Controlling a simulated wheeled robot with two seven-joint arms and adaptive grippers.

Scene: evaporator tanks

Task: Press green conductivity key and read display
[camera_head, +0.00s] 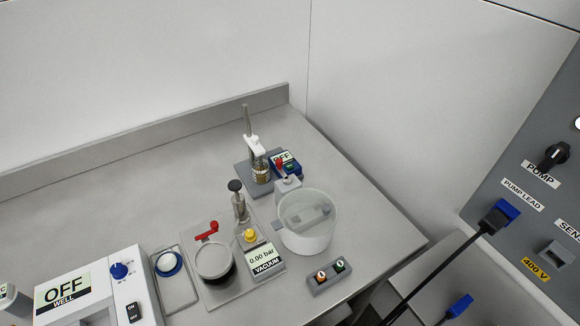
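A small dark blue meter (287,163) stands at the back of the bench, beside a stand with a probe (256,150) dipping into a small amber vessel. The meter has a pale green display (284,156), too small and partly covered to read. Neither of my grippers is in view.
The well unit (63,294) reads OFF. The bench's back left is clear.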

